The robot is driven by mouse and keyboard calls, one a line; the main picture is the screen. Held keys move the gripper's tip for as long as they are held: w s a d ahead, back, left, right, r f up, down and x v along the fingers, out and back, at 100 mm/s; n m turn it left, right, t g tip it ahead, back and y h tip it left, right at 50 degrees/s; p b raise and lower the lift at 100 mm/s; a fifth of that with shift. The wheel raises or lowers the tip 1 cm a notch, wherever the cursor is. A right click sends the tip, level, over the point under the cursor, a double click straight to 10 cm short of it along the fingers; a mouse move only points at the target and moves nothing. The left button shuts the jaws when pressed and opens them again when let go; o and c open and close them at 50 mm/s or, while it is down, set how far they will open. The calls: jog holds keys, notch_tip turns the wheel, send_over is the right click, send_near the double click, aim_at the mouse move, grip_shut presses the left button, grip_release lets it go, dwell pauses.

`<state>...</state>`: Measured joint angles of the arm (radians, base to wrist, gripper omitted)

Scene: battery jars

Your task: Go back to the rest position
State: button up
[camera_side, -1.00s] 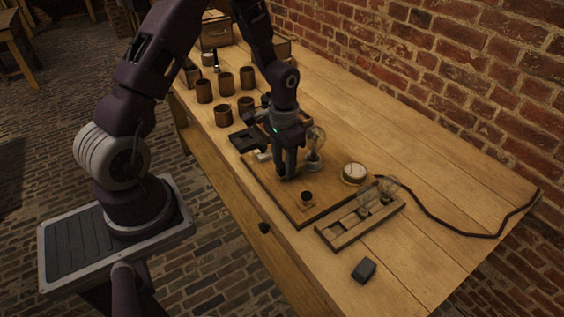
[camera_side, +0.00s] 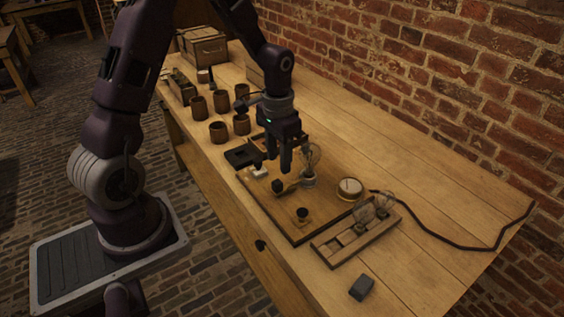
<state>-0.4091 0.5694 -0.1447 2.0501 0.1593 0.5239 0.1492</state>
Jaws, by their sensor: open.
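My gripper (camera_side: 278,166) hangs above the wooden board (camera_side: 285,222) on the workbench, fingers pointing down. It is open and nothing shows between its fingers. Below it on the board is a small dark block (camera_side: 277,186) with a lighter piece beside it. A glass bulb on a base (camera_side: 309,178) stands just right of the fingers. A small dark cup-like socket (camera_side: 302,214) sits near the board's front end. Several brown jars (camera_side: 219,131) stand on the bench behind and left of the gripper.
A round dial gauge (camera_side: 350,188) stands right of the board. A compartmented wooden tray (camera_side: 352,240) holds glass bulbs. A dark block (camera_side: 361,288) lies near the front edge. A black cable (camera_side: 450,243) runs right. Wooden boxes (camera_side: 203,46) stand at the back. The right side of the bench is mostly clear.

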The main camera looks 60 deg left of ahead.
jog(key=s+d+r+t, duration=0.2)
jog(key=s+d+r, duration=0.3)
jog(key=r, duration=0.4)
jog(key=s+d+r+t, duration=0.2)
jog(key=s+d+r, duration=0.1)
jog(key=s+r, duration=0.6)
jog(key=s+d+r+t, duration=0.1)
jog(key=s+d+r, duration=0.1)
jog(key=s, duration=0.3)
jog(key=shift+s+d+r, duration=0.15)
jog(key=shift+s+d, duration=0.15)
dwell(0.6)
